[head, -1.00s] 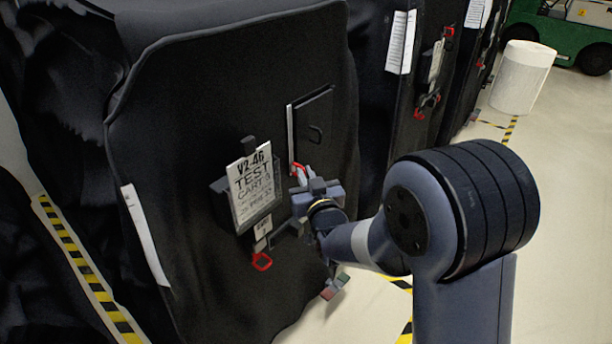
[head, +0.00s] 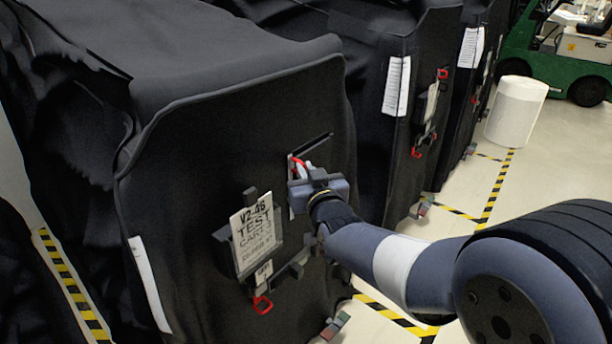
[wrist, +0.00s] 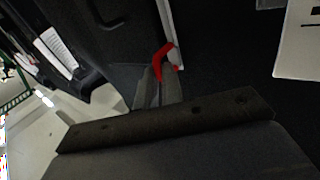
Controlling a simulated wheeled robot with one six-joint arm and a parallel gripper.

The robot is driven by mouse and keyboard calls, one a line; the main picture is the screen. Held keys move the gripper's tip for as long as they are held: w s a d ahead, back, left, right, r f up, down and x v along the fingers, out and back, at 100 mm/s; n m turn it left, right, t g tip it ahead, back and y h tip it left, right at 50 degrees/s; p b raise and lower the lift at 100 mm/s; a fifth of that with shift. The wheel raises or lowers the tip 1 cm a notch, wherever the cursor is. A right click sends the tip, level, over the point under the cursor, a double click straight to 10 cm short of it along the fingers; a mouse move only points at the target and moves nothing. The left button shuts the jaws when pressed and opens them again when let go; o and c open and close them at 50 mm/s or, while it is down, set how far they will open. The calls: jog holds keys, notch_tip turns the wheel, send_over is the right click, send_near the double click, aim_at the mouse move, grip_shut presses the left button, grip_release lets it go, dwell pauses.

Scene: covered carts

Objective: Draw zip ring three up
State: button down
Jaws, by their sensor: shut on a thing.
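The nearest black covered cart (head: 195,165) carries a red zip ring (head: 298,163) at the pale zip edge (head: 290,172), near the top of a small flap opening (head: 318,146). My gripper (head: 303,180) is shut on this ring, close against the cover. In the wrist view the red ring (wrist: 163,60) shows at the fingertips (wrist: 158,88), beside the pale edge. The jaws hide its lower part and the cover just below. I cannot read a number on the ring.
A neighbouring covered cart (head: 385,150) stands to the right. Clear floor (head: 470,170) lies beyond, with a white bin (head: 516,110) and green vehicle (head: 575,60).

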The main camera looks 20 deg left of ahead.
jog(key=c, duration=1.5)
grip_release()
jog(key=shift+c, duration=0.2)
jog(key=b+v, duration=0.1)
jog(key=v, duration=0.9)
jog(key=shift+s+d, duration=0.2)
jog(key=shift+s, duration=0.15)
jog(key=shift+w, duration=0.1)
jog(key=f+x, duration=0.2)
jog(key=x, duration=0.8)
jog(key=shift+w+a+f, duration=0.2)
jog(key=shift+w+a, duration=0.05)
jog(key=shift+w, duration=0.05)
jog(key=shift+r, duration=0.1)
